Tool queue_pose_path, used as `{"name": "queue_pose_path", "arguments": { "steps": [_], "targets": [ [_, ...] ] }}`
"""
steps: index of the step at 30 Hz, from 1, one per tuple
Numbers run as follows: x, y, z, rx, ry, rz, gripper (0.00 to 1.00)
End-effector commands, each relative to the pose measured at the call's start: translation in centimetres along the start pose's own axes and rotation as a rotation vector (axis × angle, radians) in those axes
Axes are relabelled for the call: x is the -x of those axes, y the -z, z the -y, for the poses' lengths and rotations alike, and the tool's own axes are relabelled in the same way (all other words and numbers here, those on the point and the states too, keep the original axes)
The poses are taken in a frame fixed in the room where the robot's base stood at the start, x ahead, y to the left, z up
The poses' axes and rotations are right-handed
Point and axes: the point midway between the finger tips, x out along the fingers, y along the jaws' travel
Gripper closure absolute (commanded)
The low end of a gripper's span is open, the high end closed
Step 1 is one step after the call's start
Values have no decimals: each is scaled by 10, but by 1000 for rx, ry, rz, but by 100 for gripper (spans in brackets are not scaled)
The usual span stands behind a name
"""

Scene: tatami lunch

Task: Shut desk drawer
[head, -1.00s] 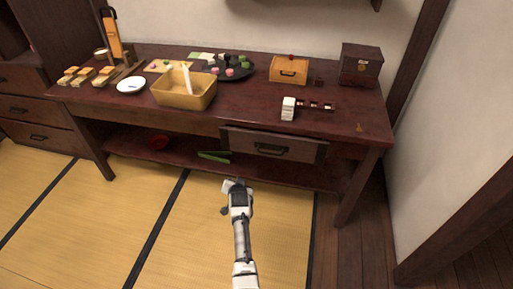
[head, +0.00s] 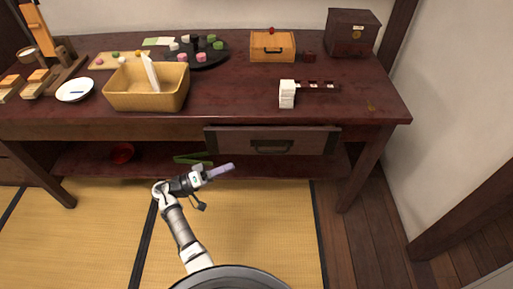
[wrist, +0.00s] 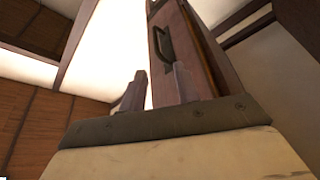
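The desk drawer (head: 230,141) is under the right half of the dark red desk (head: 235,100). Its front stands forward of the desk's frame, so it looks partly pulled out. It has a dark handle (head: 271,146). In the wrist view a wooden panel (wrist: 197,55) with a dark handle (wrist: 164,45) rises beyond the fingers, seemingly the drawer front. My gripper (head: 221,172) is low in front of the desk, below and left of the handle, pointing right. The wrist view shows its two fingers (wrist: 158,88) apart with nothing between them. I see no contact with the drawer.
A basket (head: 150,97), a wooden box (head: 272,47) and a dark chest (head: 352,32) stand on the desk. The desk's right leg (head: 362,170) is near. The tatami (head: 270,225) in front is clear.

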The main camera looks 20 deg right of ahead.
Motion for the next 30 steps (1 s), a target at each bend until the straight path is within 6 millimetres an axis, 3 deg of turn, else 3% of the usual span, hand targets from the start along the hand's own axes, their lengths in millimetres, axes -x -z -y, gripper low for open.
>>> {"name": "queue_pose_path", "arguments": {
  "steps": [7, 21, 30],
  "targets": [
    [-22, 1, -7, -6, -24, 3, 69],
    [-115, 1, -9, -5, -22, 2, 69],
    [-137, 0, -7, -6, -20, -1, 69]
  ]
}}
